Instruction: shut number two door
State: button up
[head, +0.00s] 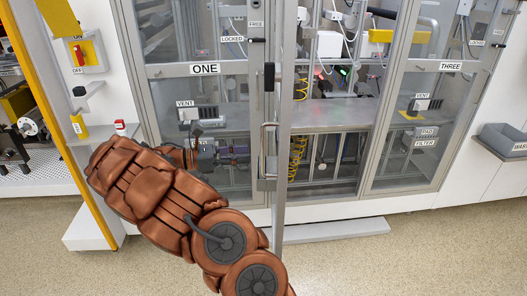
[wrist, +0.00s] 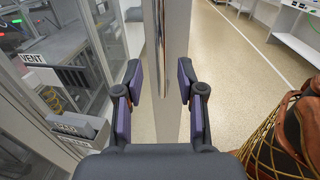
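The number two door (head: 284,110) stands swung out between the doors marked ONE and THREE and is seen nearly edge-on in the head view. Its number is not visible. A vertical handle (head: 268,150) is on its left-hand face. My gripper (head: 240,152) is left of this door, in front of door ONE, pointing right. In the wrist view, the fingers of my gripper (wrist: 162,98) are spread, with the pale door edge (wrist: 174,65) between them. A gap shows on the left; the right finger is close to the door, contact unclear.
Door ONE (head: 204,69) and door THREE (head: 450,67) look shut. The opening between them shows a grey shelf (head: 335,117) with cables. A white step (head: 330,232) lies along the cabinet foot. A grey bin (head: 503,140) is at the right. The floor (head: 400,265) in front is clear.

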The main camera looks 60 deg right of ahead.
aim_at(263, 172)
jog(key=shift+p+x, duration=0.55)
jog(key=shift+x, duration=2.8)
grip_shut()
